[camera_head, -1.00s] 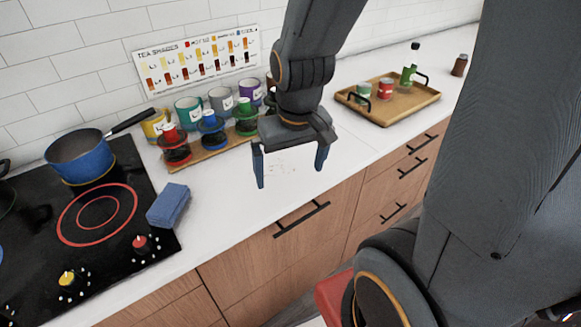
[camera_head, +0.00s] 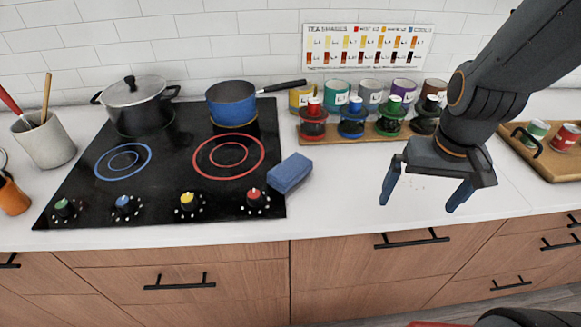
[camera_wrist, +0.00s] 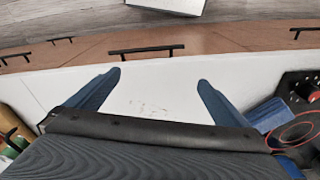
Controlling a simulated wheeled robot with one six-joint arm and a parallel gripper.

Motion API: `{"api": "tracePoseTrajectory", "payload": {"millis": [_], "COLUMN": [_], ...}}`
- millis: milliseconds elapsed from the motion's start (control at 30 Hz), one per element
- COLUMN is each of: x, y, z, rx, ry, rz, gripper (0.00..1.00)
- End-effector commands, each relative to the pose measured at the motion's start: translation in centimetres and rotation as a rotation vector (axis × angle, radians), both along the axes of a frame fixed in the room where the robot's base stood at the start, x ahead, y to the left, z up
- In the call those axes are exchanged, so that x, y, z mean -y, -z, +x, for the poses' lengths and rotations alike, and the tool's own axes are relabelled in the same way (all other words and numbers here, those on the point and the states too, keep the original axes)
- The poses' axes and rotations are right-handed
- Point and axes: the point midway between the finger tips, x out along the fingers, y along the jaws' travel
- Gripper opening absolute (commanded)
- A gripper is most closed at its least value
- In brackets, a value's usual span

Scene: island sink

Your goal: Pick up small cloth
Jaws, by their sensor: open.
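The small blue folded cloth (camera_head: 290,173) lies on the white counter at the right edge of the black cooktop, partly against it. In the wrist view a blue patch that looks like the cloth (camera_wrist: 268,114) shows at the right, beside my right finger and partly hidden. My gripper (camera_head: 417,206) is open and empty above the counter, to the right of the cloth and apart from it. Its two fingers also show spread over bare counter in the wrist view (camera_wrist: 159,77).
A blue pan (camera_head: 231,103) and a lidded pot (camera_head: 138,103) stand on the cooktop (camera_head: 125,200). Several cups and coloured jars stand on a wooden board (camera_head: 350,137) behind my gripper. A tray (camera_head: 562,165) is at the right. Counter between cloth and gripper is clear.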

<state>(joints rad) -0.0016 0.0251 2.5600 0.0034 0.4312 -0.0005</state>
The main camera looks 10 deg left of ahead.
Motion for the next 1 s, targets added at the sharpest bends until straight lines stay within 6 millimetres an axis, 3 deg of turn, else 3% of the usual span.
{"api": "tracePoseTrajectory", "payload": {"millis": [467,600,767,1000], "x": [0.0,-0.9,-4.3,-11.8], "y": [0.0,-0.1,-0.6,-1.5], "z": [0.0,0.6,2.4,5.3], "rx": [0.0,0.003,-0.002,-0.068], "ry": [0.002,0.083,0.395,1.019], "rz": [0.0,0.026,0.121,0.306], "gripper": [1.0,1.0,1.0,1.0]}}
